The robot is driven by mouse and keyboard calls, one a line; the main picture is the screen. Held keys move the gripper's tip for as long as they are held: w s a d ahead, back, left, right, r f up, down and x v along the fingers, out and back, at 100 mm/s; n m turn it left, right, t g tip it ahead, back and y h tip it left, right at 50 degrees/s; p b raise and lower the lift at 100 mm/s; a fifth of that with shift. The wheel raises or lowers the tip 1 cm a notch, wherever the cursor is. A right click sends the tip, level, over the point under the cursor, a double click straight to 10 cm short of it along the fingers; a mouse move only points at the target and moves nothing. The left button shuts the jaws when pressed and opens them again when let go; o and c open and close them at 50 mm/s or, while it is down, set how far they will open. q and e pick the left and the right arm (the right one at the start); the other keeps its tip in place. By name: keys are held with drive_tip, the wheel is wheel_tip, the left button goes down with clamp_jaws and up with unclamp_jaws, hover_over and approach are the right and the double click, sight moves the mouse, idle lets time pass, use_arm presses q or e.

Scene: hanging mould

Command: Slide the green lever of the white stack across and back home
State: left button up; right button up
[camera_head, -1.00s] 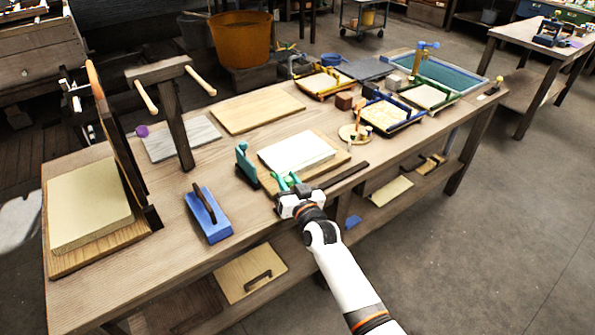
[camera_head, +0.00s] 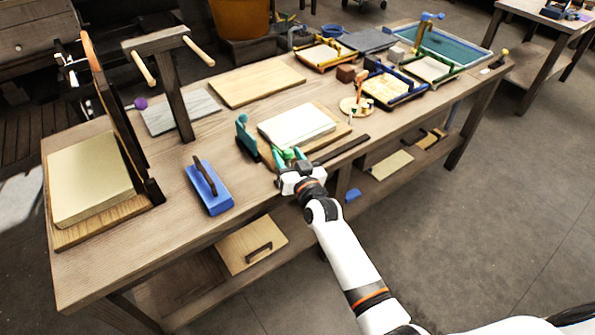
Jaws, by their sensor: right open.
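The white stack (camera_head: 296,124) lies flat on a wooden board (camera_head: 339,131) near the front edge of the workbench. A teal upright piece (camera_head: 244,133) stands at the board's left side. My right gripper (camera_head: 289,155) is open at the stack's near edge, its fingers pointing at the stack. A small green piece, seemingly the green lever (camera_head: 289,154), shows between or right at the fingertips. It is too small to tell whether they touch. My left gripper is not in view.
A blue block with a dark handle (camera_head: 209,187) lies left of the gripper. A dark strip (camera_head: 342,149) lies to the right along the bench edge. A wooden post with pegs (camera_head: 173,92) and a large pale stack (camera_head: 92,178) stand at left. Trays (camera_head: 392,87) fill the back right.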

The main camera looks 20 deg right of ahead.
drive_tip(key=s+d, duration=0.1)
drive_tip(key=s, duration=0.9)
drive_tip(key=shift+s+d, duration=0.25)
drive_tip(key=shift+s, duration=0.05)
drive_tip(key=shift+s, duration=0.1)
